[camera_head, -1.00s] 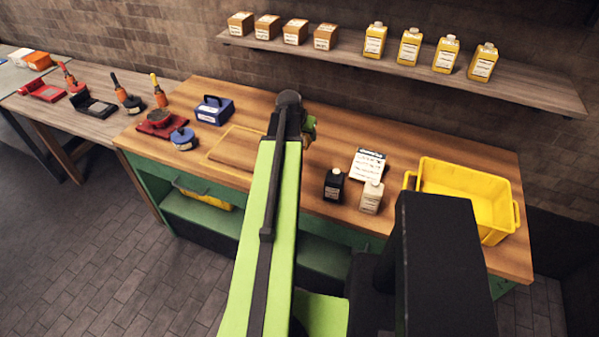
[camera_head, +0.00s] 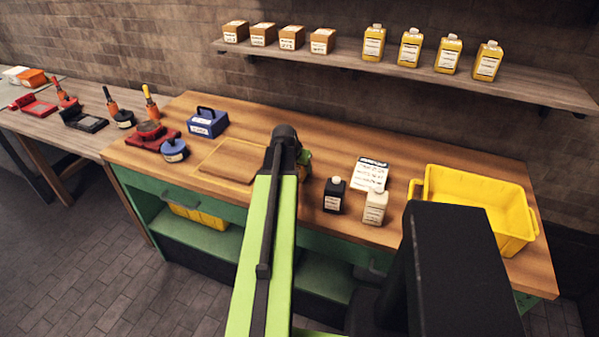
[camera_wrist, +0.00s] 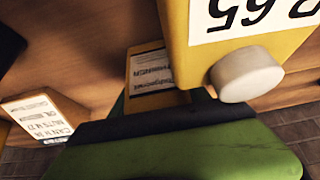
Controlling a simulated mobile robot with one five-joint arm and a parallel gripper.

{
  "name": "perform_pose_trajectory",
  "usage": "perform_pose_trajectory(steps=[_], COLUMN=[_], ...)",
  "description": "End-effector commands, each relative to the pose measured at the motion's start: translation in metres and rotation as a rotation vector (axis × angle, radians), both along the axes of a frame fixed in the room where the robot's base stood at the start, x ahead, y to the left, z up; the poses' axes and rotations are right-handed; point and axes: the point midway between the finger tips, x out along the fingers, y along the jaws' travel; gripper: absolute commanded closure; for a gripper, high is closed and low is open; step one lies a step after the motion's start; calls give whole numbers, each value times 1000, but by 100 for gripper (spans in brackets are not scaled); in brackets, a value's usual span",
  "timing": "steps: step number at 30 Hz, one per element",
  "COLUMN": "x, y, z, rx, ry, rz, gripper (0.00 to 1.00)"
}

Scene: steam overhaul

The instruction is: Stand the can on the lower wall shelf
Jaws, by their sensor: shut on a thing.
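A yellow can (camera_wrist: 235,28) with a white cap (camera_wrist: 246,75) and a label reading "65" fills the upper right of the wrist view, close to the camera. My gripper (camera_wrist: 180,150), green with a dark edge, is shut on it; the fingertips' contact is not clear. In the head view the end of my arm hides the can and most of my gripper (camera_head: 304,165), above the wooden bench. The wall shelf (camera_head: 340,62) runs along the back wall. It bears several small boxes (camera_head: 292,38) at its left and several yellow cans (camera_head: 410,47) to their right.
The bench (camera_head: 330,150) bears a dark bottle (camera_head: 334,196), a white bottle (camera_head: 375,208), a paper card (camera_head: 369,174), a yellow crate (camera_head: 480,210) and a blue box (camera_head: 207,122). The shelf has bare room between boxes and cans and at its right end.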

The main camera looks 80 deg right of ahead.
Motion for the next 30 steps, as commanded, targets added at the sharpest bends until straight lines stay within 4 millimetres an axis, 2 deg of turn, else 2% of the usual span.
perform_pose_trajectory(steps=[9, 10, 15, 25, 30], x=[0, 1, 1, 1, 2], y=[0, 0, 0, 0, 7], z=[-3, -3, -2, 0, 17], rx=[0, 0, 0, 0, 0], ry=[0, 0, 0, 0, 0], rz=[1, 1, 1, 1, 2], gripper=[100, 44, 24, 24, 24])
